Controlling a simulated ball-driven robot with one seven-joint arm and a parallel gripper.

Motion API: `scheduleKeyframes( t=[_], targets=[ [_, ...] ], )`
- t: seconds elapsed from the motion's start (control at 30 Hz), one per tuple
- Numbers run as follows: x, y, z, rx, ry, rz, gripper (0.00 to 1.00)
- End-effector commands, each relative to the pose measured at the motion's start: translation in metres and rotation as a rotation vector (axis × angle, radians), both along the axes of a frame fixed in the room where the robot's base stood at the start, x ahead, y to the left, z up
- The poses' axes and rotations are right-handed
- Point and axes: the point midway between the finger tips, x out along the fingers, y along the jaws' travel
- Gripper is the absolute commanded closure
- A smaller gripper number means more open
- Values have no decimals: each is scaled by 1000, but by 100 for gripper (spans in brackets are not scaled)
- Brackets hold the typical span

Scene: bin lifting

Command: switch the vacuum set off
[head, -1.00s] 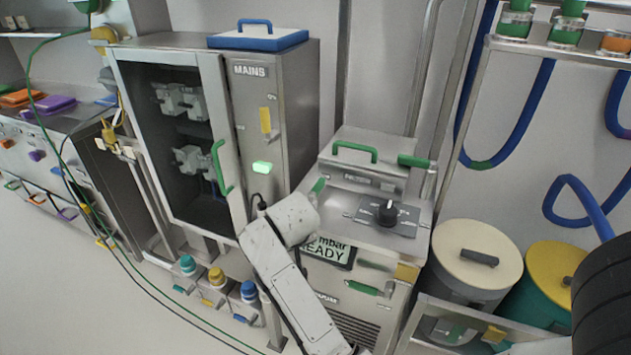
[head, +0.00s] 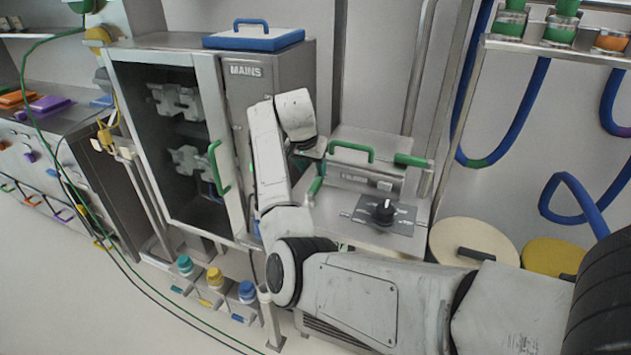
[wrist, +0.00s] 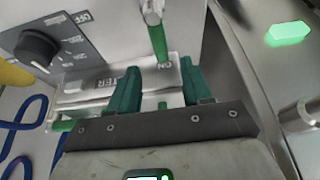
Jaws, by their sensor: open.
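The vacuum set (head: 385,262) is a steel cabinet right of centre in the head view, with a black knob (head: 384,211) on a dark panel. The knob also shows at the upper left of the wrist view (wrist: 36,48), near an OFF mark. A green lever (head: 316,182) stands at the set's left side. In the wrist view the lever (wrist: 158,42) has a plate marked ON beside it. My gripper (wrist: 160,88) is open, with green fingers apart and nothing seen between them; the lever is beyond the gap. Contact cannot be told. My arm hides the set's display and front.
A MAINS cabinet (head: 290,75) with a green-handled glass door stands left of the set. Its lit green button (wrist: 288,33) shows in the wrist view. Lidded drums (head: 470,236) and blue hoses (head: 525,115) are at right. A green handle (head: 352,151) is on the set's back.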

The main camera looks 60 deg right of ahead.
Motion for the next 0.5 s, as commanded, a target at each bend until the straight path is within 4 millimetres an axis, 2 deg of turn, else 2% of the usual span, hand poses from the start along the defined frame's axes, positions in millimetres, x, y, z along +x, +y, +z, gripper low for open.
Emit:
scheduleKeyframes(
  t=[0.1, 0.3, 0.5],
  targets=[
    [0, -9, -22, 2, 2, 0, 51],
    [1, -21, -52, 1, 3, 2, 51],
    [2, -28, -69, 0, 0, 1, 51]
  ],
)
